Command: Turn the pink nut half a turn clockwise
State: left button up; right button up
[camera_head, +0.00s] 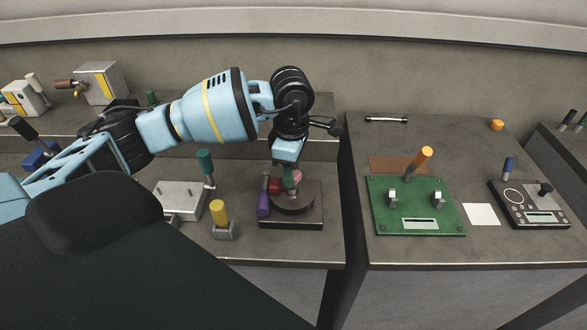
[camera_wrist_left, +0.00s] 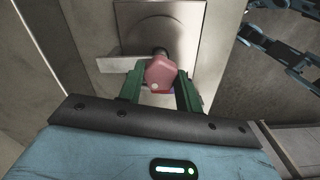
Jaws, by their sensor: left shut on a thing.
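The pink nut (camera_wrist_left: 160,74) is between the two green fingers of my left gripper (camera_wrist_left: 160,88) in the left wrist view, with a finger on either side. In the head view, the nut (camera_head: 297,176) shows only in part beside the fingers of my left gripper (camera_head: 289,179), which point down. The nut sits above the round dark disc of a square dark fixture (camera_head: 312,216). Its underside is hidden, so I cannot tell how it is seated. My right gripper is not in view.
A red block (camera_head: 274,187) and a purple handle (camera_head: 263,204) stand close left of the nut. A yellow-topped peg (camera_head: 218,212) and a teal-handled lever (camera_head: 205,163) are further left. A green panel (camera_head: 418,213) lies on the right-hand table, beyond a dark gap.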

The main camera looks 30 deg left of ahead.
pick_arm(q)
jog(key=m+b, duration=0.1)
jog(key=m, duration=0.4)
jog(key=shift+f+m+b, duration=0.1)
jog(key=shift+m+b, duration=0.2)
jog(key=m+b, duration=0.1)
jog(key=m, duration=0.2)
jog(key=shift+m+b, duration=0.5)
jog(key=shift+m, duration=0.8)
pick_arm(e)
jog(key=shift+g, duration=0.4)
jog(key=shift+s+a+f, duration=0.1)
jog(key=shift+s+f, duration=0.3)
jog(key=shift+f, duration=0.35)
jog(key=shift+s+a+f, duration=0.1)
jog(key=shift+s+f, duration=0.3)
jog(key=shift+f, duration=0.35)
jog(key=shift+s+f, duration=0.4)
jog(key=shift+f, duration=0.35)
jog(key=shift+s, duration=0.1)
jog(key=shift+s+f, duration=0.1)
pick_arm(q)
jog(key=o, duration=1)
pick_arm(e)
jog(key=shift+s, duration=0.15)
pick_arm(q)
jog(key=shift+r, duration=0.2)
